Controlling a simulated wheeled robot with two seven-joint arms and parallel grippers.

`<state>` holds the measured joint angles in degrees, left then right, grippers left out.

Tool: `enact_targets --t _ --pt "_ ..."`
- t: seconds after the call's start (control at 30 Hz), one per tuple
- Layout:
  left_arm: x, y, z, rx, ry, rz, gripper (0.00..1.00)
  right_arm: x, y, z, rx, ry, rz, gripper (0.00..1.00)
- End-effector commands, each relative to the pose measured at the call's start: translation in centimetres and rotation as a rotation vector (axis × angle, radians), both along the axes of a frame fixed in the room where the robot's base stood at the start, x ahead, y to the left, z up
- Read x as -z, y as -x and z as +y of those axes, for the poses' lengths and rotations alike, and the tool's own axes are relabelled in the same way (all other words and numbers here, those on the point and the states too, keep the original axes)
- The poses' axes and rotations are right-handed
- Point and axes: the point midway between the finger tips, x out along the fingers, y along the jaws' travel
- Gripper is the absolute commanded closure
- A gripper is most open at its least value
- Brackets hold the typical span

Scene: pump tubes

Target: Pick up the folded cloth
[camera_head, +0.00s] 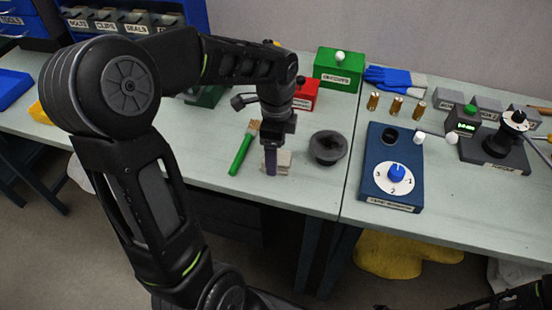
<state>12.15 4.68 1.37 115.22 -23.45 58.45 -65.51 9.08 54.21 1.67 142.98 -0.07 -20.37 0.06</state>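The folded cloth (284,158) is a small pale beige-grey stack. It lies on the left table near the front edge, between a green-handled brush and a dark bowl. My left gripper (271,162) points straight down at the cloth, with its fingers at the cloth's near left part and covering some of it. The fingers are seen edge-on, so I cannot tell whether they are open or shut on it. Dark parts of my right arm show at the bottom right edge. Its fingers do not show.
The green-handled brush (241,154) lies left of the cloth and the dark bowl (328,147) stands right of it. A red box (306,97) and a green box (339,70) stand behind. A blue dial fixture (383,205) is on the right table.

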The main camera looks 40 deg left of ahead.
Motion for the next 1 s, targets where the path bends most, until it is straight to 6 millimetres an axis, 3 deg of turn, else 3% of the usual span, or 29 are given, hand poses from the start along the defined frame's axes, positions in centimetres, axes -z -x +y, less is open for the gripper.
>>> enact_targets --t 0.2,0.77,1.0 --pt "2.3 0.1 0.0 -0.002 0.001 0.002 0.2 -0.2 0.0 0.0 0.0 0.0 0.0 0.64" --pt "2.3 0.0 0.0 -0.001 0.001 0.0 0.2 -0.2 0.0 0.0 0.0 0.0 0.0 0.64" --pt "2.3 0.0 0.0 -0.001 0.001 0.0 0.37 -0.2 0.0 0.0 0.0 0.0 0.0 0.64"
